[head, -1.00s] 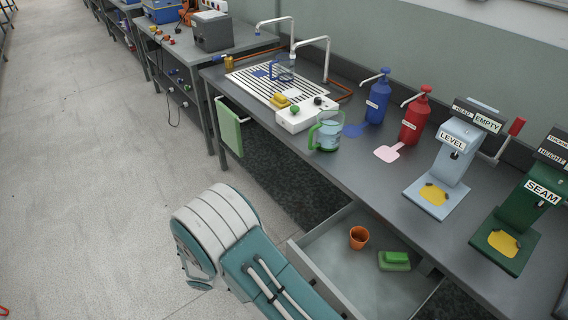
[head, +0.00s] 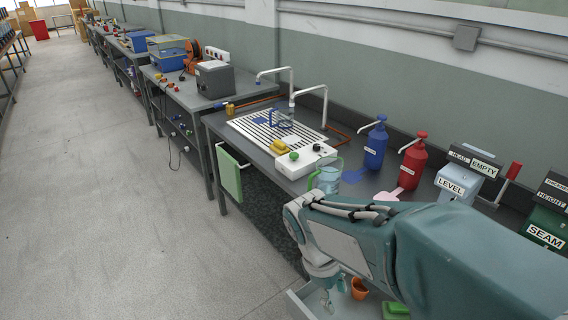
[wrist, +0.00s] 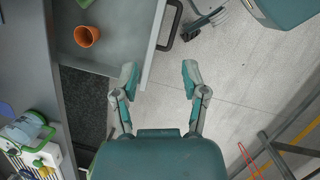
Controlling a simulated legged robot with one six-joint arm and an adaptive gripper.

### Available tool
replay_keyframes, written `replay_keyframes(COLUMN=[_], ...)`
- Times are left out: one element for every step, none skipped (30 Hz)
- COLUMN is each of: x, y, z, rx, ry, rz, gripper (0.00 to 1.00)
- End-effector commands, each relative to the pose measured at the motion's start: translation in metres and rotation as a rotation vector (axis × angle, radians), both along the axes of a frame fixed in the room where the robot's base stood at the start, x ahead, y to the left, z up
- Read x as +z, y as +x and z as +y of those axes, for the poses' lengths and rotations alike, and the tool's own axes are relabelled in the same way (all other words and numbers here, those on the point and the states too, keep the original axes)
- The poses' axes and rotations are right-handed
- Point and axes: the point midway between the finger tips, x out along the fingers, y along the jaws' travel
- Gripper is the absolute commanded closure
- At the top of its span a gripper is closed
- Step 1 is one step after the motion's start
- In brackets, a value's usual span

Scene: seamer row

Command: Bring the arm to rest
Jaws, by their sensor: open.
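My arm is raised and folded across the lower right of the head view, in front of the bench and the open drawer. My gripper hangs at its end, small and partly hidden in the head view. In the wrist view my gripper (wrist: 158,80) is open, its two fingers apart with nothing between them. The gap lies over the pale floor, just beside the wall of the open drawer (wrist: 152,45). The gripper is apart from the orange cup (wrist: 87,37), which lies in the drawer to its upper left.
The bench holds a pitcher (head: 327,178), a white unit with a green knob (head: 305,160), a blue pump bottle (head: 375,145), a red pump bottle (head: 411,163), and the LEVEL (head: 452,184) and SEAM (head: 545,236) machines. A green towel (head: 229,175) hangs at its end. Floor at left is clear.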

Motion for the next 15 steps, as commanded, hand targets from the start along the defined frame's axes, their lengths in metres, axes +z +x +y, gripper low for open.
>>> replay_keyframes(x=[0.01, 0.015, 0.021, 0.026, 0.031, 0.036, 0.041, 0.045, 0.05, 0.054, 0.058, 0.064, 0.067, 0.071, 0.075], y=[-0.004, -0.006, -0.009, -0.012, -0.014, -0.018, -0.02, -0.023, -0.027, -0.029, -0.032, -0.036, -0.039, -0.042, -0.046], z=[-0.007, -0.01, -0.014, -0.017, -0.02, -0.024, -0.027, -0.03, -0.033, -0.036, -0.038, -0.042, -0.044, -0.046, -0.049], rx=[-0.066, -0.105, -0.158, -0.199, -0.238, -0.292, -0.329, -0.37, -0.423, -0.462, -0.5, -0.552, -0.592, -0.63, -0.679], ry=[0.032, 0.048, 0.073, 0.091, 0.109, 0.134, 0.152, 0.17, 0.197, 0.215, 0.234, 0.26, 0.279, 0.299, 0.324], rz=[-0.057, -0.089, -0.131, -0.163, -0.195, -0.237, -0.267, -0.299, -0.341, -0.371, -0.402, -0.444, -0.476, -0.506, -0.544], gripper=[0.43, 0.43, 0.43, 0.43, 0.43, 0.43, 0.43, 0.43, 0.43, 0.43, 0.43, 0.43, 0.43, 0.43, 0.43])
